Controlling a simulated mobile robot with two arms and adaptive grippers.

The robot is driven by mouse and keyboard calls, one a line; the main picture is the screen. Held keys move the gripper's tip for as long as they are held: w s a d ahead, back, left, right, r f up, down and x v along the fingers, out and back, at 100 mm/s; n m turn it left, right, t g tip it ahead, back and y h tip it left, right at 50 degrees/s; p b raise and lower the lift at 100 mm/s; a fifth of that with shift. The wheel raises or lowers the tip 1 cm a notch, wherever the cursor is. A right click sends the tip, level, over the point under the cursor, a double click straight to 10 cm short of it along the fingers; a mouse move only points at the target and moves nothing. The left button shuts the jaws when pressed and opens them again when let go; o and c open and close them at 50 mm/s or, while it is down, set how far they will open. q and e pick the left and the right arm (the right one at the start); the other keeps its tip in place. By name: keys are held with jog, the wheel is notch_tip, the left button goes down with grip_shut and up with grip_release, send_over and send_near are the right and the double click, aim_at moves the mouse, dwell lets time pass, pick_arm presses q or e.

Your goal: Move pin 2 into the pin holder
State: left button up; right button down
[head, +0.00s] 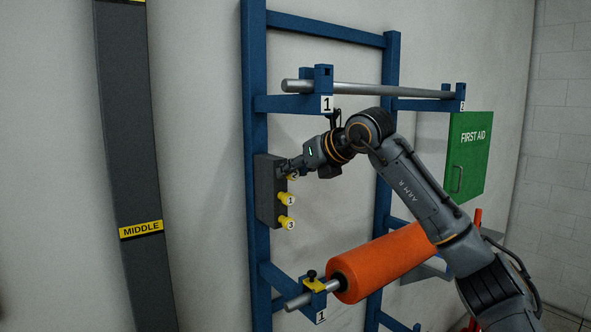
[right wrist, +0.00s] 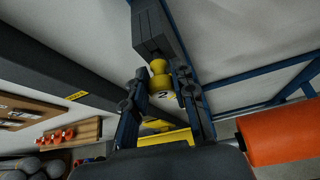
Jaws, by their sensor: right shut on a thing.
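Pin 2 (right wrist: 160,72) is yellow with a "2" on its round head and sits between the fingers of my right gripper (right wrist: 165,88), which is shut on it. In the head view my right gripper (head: 286,169) is at the upper front of the dark grey pin holder (head: 266,215), fixed on a blue upright. The pin's far end meets the holder block; how deep it sits, I cannot tell. Pin 1 (head: 287,199) and pin 3 (head: 286,223), both yellow, stick out of the holder below. My left gripper is not in view.
A blue rack (head: 257,100) carries a silver bar (head: 380,90) above and an orange roll (head: 385,262) on a shaft below my right arm. A yellow clamp (head: 313,284) sits on the lower bracket. A green first aid box (head: 467,160) hangs at the right.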

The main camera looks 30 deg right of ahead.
jog(key=shift+w+p, duration=0.55)
jog(key=shift+w, duration=0.25)
jog(key=c, duration=1)
grip_release()
jog(key=shift+s+r, duration=0.1)
jog(key=shift+s, duration=0.05)
jog(key=v, duration=1.1)
jog(key=shift+s+r, duration=0.1)
jog(key=shift+s, duration=0.25)
